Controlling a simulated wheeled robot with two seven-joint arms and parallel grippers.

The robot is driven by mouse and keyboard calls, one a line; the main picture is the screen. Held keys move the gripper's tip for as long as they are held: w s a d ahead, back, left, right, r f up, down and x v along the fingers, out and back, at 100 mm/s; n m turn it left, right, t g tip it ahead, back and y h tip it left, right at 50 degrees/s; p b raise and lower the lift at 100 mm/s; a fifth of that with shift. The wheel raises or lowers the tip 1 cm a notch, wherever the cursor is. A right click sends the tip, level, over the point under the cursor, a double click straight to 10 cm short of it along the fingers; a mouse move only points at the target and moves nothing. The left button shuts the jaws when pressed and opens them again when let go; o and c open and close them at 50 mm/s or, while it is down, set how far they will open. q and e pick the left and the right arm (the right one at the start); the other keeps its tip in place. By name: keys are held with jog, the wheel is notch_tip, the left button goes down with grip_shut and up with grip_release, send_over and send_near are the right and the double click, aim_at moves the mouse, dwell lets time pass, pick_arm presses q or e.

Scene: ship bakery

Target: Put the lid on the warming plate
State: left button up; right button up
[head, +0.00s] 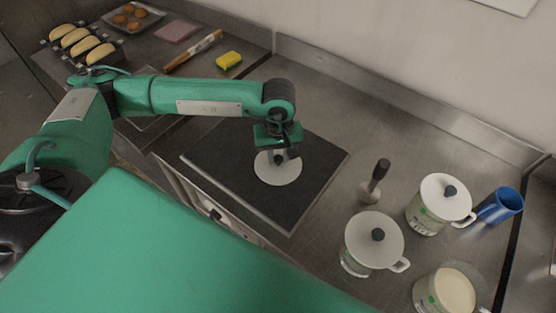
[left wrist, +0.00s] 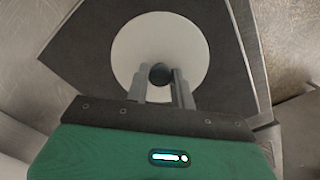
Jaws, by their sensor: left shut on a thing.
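The lid (head: 278,173) is a round white disc with a dark knob. It is over the dark warming plate (head: 227,161) in the head view; I cannot tell whether it touches the surface. My left gripper (head: 279,157) is above the lid and shut on its knob. In the left wrist view the lid (left wrist: 160,45) lies against the dark plate (left wrist: 90,50), with the knob (left wrist: 160,74) between the fingers of my left gripper (left wrist: 160,84). My right gripper is not in view.
Right of the plate stand a dark-handled tool (head: 376,178), two lidded white pots (head: 374,240) (head: 441,203), an open pot (head: 447,293) and a blue cup (head: 500,205). A yellow sponge (head: 229,60), a rolling pin (head: 193,51) and loaves (head: 75,38) lie at the back left.

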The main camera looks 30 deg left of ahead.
aim_at(278, 164)
pick_arm(q)
jog(key=shift+f, duration=0.6)
notch_tip(278, 164, down, 3)
jog(key=shift+f+p, duration=0.2)
jog(key=shift+p, duration=0.55)
jog(key=shift+f, duration=0.1)
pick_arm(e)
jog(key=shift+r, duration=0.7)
pick_arm(q)
jog(key=shift+f+b, duration=0.15)
jog(key=shift+b, duration=0.15)
jog(key=o, duration=1)
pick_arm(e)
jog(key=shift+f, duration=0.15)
pick_arm(q)
jog(key=shift+r, duration=0.2)
